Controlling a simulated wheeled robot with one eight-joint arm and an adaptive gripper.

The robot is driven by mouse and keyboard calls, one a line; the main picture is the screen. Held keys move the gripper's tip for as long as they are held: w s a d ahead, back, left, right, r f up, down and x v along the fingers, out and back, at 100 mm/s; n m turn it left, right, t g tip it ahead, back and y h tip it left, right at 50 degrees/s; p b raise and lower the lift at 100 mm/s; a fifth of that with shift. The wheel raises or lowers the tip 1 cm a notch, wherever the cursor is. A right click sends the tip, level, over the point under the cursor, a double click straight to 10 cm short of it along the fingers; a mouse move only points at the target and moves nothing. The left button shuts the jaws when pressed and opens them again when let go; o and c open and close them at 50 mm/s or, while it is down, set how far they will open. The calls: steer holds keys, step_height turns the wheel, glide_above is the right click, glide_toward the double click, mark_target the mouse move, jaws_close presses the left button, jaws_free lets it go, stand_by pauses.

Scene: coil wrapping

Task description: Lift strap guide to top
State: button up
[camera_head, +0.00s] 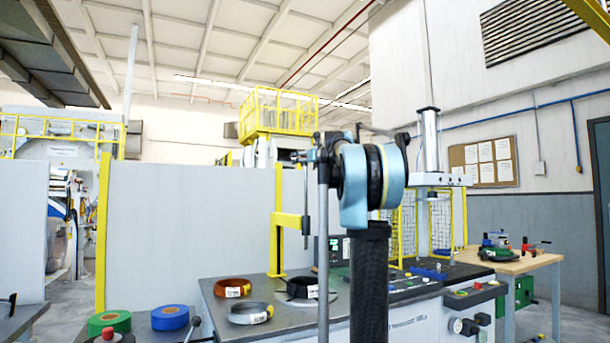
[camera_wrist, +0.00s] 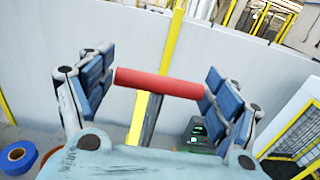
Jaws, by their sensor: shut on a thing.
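A red cylindrical handle (camera_wrist: 185,87), which looks like the strap guide's grip, lies across the wrist view. My gripper (camera_wrist: 158,83) is shut on it, with blue finger pads at both ends of the bar. A dark grey post (camera_wrist: 152,118) shows behind and below the handle. In the head view my gripper (camera_head: 308,157) is high above the machine table, mostly hidden behind my arm. A grey vertical post (camera_head: 323,250) rises beside my arm to gripper height. The red handle cannot be made out in the head view.
The machine table (camera_head: 212,329) holds a brown coil (camera_head: 233,288), a grey coil (camera_head: 250,313) and a black coil (camera_head: 303,290). Green (camera_head: 109,323) and blue (camera_head: 170,317) rolls sit at the left. A yellow post (camera_head: 277,220) stands near my gripper. A workbench (camera_head: 525,262) is right.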

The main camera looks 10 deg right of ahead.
steer(key=shift+w+r, duration=0.15)
steer(key=shift+r, duration=0.25)
steer(key=o, duration=1.5)
steer(key=shift+r, duration=0.1)
steer(key=shift+c, duration=0.2)
steer(key=shift+s, duration=0.25)
steer(key=v, duration=1.1)
steer(key=shift+s, duration=0.25)
